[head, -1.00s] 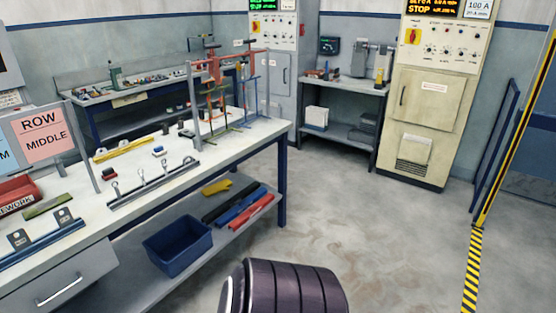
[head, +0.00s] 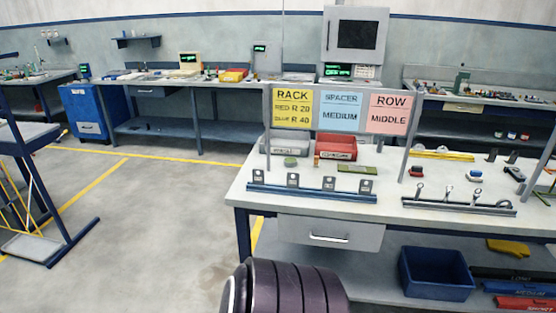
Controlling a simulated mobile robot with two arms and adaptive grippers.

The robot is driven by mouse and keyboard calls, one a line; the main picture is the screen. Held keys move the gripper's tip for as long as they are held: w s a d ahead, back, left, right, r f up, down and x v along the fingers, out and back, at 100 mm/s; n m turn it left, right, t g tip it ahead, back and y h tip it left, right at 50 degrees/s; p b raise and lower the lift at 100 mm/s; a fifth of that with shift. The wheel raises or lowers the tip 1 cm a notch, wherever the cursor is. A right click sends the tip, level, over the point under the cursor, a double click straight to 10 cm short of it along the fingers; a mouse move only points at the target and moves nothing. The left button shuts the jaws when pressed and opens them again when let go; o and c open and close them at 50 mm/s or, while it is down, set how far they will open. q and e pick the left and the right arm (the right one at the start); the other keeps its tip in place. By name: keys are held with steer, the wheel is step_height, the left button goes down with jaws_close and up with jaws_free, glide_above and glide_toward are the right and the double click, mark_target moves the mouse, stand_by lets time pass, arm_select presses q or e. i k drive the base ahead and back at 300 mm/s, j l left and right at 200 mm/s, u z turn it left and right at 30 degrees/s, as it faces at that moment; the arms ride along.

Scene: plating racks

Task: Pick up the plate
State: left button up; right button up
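Several small grey plate-like pieces with holes stand in a row on a blue bar (head: 312,193) at the front left of the white worktable (head: 245,205) in the head view. A flat green strip (head: 357,169) lies behind them. Which piece is the task's plate I cannot tell. Neither of my grippers is in view. A dark ribbed part of my own body shows at the bottom middle.
Signs reading RACK (head: 292,108), SPACER (head: 341,111) and ROW (head: 388,114) stand above the table. A red tray (head: 335,148) and a bar with hooks (head: 458,205) are on it. A blue bin (head: 436,274) sits below.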

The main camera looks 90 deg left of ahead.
mark_target(293, 182)
steer(key=i+j+u, duration=0.1)
steer(key=u, duration=0.4)
steer(key=i+u, duration=0.1)
steer(key=u, duration=0.4)
steer(key=i+u, duration=0.15)
steer(key=u, duration=0.35)
steer(key=i+u, duration=0.1)
steer(key=u, duration=0.35)
